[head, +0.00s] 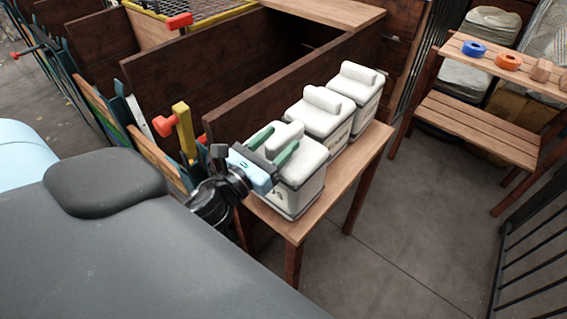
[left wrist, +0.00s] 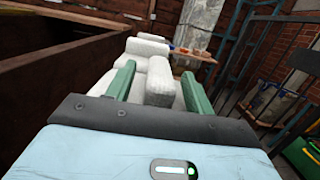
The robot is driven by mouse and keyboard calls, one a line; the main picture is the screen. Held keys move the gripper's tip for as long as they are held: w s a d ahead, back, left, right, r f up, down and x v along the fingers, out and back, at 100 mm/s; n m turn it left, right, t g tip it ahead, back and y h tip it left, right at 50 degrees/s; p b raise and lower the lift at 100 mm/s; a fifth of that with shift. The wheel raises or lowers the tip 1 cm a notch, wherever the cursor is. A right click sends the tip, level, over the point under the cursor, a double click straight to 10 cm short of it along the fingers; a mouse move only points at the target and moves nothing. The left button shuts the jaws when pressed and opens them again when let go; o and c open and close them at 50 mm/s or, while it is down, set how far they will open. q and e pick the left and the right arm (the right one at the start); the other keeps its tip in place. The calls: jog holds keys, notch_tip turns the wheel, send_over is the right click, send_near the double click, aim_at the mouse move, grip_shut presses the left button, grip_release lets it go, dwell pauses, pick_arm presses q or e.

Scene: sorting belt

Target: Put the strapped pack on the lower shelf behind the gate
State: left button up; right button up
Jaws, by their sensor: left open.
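Three white packs with raised block-shaped grips stand in a row on a narrow wooden table (head: 318,217): the nearest pack (head: 300,187), a middle pack (head: 322,122) and a far pack (head: 360,88). I cannot make out which one is strapped. My left gripper (head: 274,143) is over the nearest pack, its green fingers open on either side of the top grip. In the left wrist view the grip (left wrist: 158,82) stands between the fingers, with gaps showing. The lower shelf (head: 480,130) is a bare slatted board at the right. My right gripper is out of view.
The upper shelf (head: 540,78) holds a blue ring (head: 473,49), an orange ring (head: 508,62) and brownish items. A black barred gate (head: 535,245) stands at the right. Dark wooden bin walls (head: 245,110) run along the table's left. The floor (head: 420,220) between table and shelf is clear.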

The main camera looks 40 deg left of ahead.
pick_arm(q)
jog(key=shift+w, duration=0.6)
grip_shut()
jog(key=shift+d+r, duration=0.1)
jog(key=shift+r, duration=0.05)
dwell(0.8)
